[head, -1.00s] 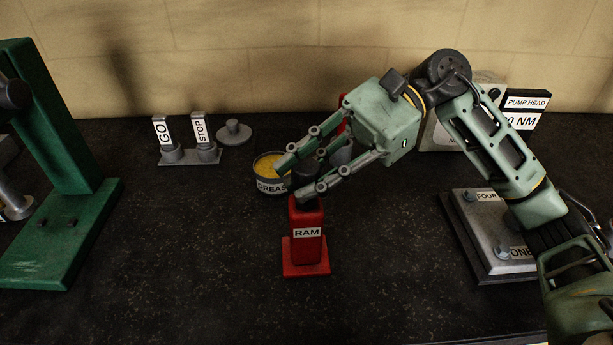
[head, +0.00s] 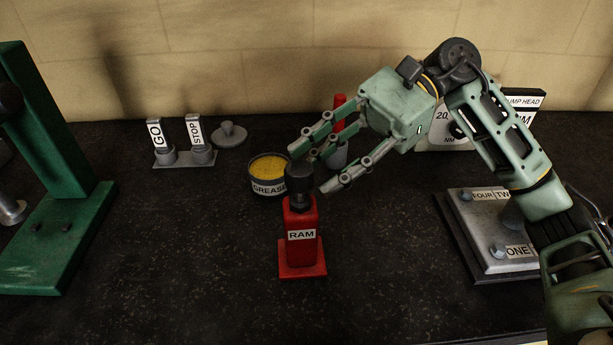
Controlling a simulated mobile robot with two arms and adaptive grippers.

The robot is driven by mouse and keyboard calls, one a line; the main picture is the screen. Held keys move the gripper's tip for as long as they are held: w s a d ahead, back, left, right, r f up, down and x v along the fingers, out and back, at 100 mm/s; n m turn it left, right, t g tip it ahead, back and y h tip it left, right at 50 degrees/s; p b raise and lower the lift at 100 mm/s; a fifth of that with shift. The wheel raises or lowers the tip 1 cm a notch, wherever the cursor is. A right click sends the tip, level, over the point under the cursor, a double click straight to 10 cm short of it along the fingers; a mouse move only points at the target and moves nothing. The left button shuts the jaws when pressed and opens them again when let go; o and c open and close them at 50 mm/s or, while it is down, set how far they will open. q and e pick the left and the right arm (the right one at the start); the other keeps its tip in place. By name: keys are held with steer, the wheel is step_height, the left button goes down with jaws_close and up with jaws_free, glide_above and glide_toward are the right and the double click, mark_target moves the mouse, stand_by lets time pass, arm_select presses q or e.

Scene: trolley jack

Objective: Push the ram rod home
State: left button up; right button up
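The red ram (head: 302,257) stands upright on its square base in the middle of the bench, with a label reading RAM. Its dark rod with a thick round head (head: 299,178) sticks up from the top of the red body. My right gripper (head: 308,170) is open, coming in from the upper right. Its fingers are spread around the rod head, one behind it at the left and one to its right; I cannot tell whether either touches. My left gripper is not in view.
A grease tin (head: 268,174) stands just behind the ram. A GO/STOP stand (head: 184,160) and a grey lid (head: 229,134) are at back left. A green press frame (head: 60,240) fills the left. A bolted plate (head: 492,240) and a gauge lie right. The front is clear.

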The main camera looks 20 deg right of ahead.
steer(key=v, duration=0.8)
steer(key=shift+d, duration=0.25)
steer(key=shift+w, duration=0.15)
